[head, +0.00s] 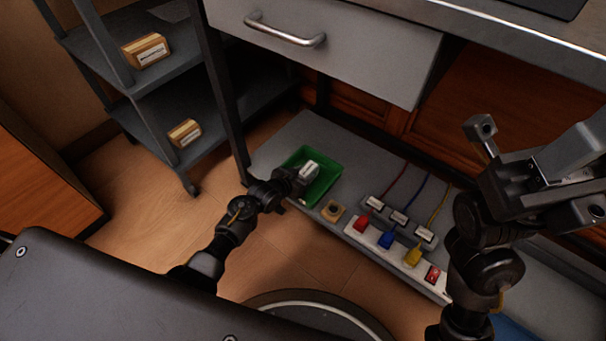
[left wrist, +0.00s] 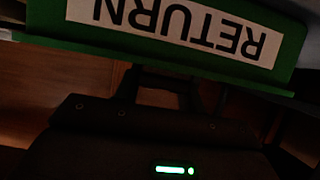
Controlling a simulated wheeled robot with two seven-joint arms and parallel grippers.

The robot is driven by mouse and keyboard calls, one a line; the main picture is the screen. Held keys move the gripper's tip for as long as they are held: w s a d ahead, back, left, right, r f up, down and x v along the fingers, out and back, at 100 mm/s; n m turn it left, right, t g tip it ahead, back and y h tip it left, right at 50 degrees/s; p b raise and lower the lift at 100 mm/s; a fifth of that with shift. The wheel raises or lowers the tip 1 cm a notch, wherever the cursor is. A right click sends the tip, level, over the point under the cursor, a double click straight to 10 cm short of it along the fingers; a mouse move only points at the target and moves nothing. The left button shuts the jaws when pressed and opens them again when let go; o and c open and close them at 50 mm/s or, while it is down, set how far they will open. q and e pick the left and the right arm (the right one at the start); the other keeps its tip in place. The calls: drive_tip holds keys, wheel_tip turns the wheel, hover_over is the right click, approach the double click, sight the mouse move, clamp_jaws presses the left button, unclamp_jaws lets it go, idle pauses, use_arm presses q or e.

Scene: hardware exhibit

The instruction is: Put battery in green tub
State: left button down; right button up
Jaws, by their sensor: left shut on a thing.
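The battery (head: 309,171), a small grey block with a pale label, is at the tip of my left gripper (head: 298,178) in the head view. My left gripper is shut on it, over the green tub (head: 321,189). I cannot tell whether the battery touches the tub's floor. The tub is a shallow green tray on the grey low shelf. In the left wrist view, a green wall with an upside-down RETURN label (left wrist: 180,25) fills the top; the battery is not visible there. My right gripper (head: 535,150) is raised at the right, its fingers apart and empty.
Right of the tub are a small tan block (head: 333,210) and a white strip (head: 352,234) with red, blue and yellow plugs and a red switch. A grey drawer (head: 340,50) overhangs the shelf (head: 350,160). A rack (head: 150,110) with two boxes stands left.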

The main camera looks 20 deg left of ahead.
use_arm(q)
drive_tip(key=shift+f+b, duration=0.3)
drive_tip(key=shift+f, duration=0.1)
idle(0.3)
drive_tip(key=c, duration=1)
unclamp_jaws()
drive_tip(key=shift+o, duration=1.2)
drive_tip(key=shift+f, duration=0.1)
